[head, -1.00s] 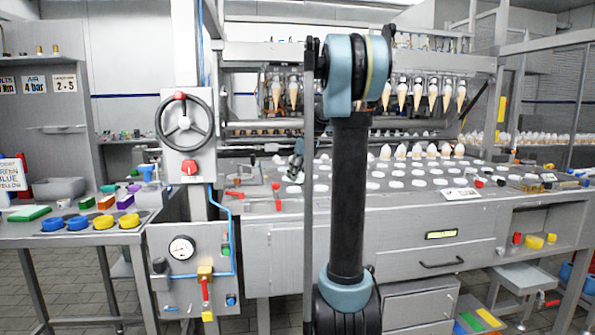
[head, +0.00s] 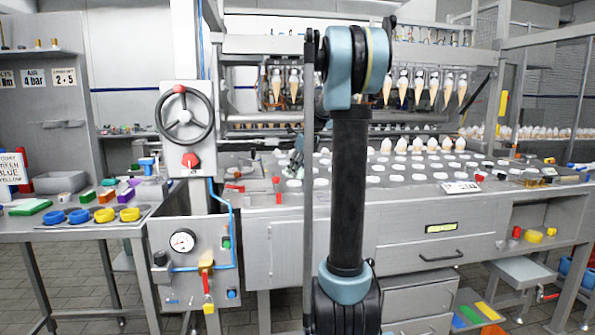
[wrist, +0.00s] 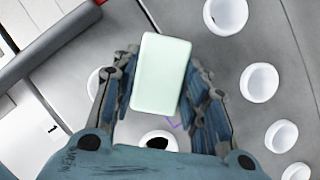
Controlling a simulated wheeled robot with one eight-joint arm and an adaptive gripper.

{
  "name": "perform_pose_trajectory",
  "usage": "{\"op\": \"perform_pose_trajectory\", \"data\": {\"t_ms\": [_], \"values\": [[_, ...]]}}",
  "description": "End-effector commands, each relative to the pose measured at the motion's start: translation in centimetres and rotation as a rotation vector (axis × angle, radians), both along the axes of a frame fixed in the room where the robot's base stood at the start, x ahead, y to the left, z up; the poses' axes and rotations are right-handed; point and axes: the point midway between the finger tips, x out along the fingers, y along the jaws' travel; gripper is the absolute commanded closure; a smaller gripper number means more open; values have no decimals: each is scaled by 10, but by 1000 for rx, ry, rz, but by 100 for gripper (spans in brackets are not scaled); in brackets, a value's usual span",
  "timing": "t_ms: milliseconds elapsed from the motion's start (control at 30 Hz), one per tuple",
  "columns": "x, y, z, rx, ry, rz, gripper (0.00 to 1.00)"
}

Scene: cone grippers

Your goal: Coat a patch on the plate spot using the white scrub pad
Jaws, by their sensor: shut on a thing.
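My gripper (wrist: 165,95) is shut on a pale, slightly mint-tinted white block, the white scrub pad (wrist: 162,75), with one finger along each long side. The pad hangs over the grey plate (wrist: 250,35), which carries several white round spots. One white spot with a dark centre (wrist: 158,140) lies just below the pad's lower edge in the wrist view, partly hidden by my gripper. Another spot (wrist: 95,85) is partly behind the left finger. Whether the pad touches the plate cannot be told. In the head view my gripper (head: 296,160) is small, left of my arm, over the plate.
More white spots (wrist: 260,82) line the right of the wrist view. A dark grey bar (wrist: 45,45) crosses the upper left, near a card marked 1 (wrist: 53,128). White cones (head: 425,146) stand on the plate's far side. A handwheel post (head: 183,118) stands left of the plate.

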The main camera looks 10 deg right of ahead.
Motion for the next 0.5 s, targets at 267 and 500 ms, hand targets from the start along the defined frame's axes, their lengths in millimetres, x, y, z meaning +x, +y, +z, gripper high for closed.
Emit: {"op": "perform_pose_trajectory", "data": {"t_ms": [267,500], "values": [[0,0,-5,0,0,0,78],[0,-1,-7,0,0,-1,78]]}}
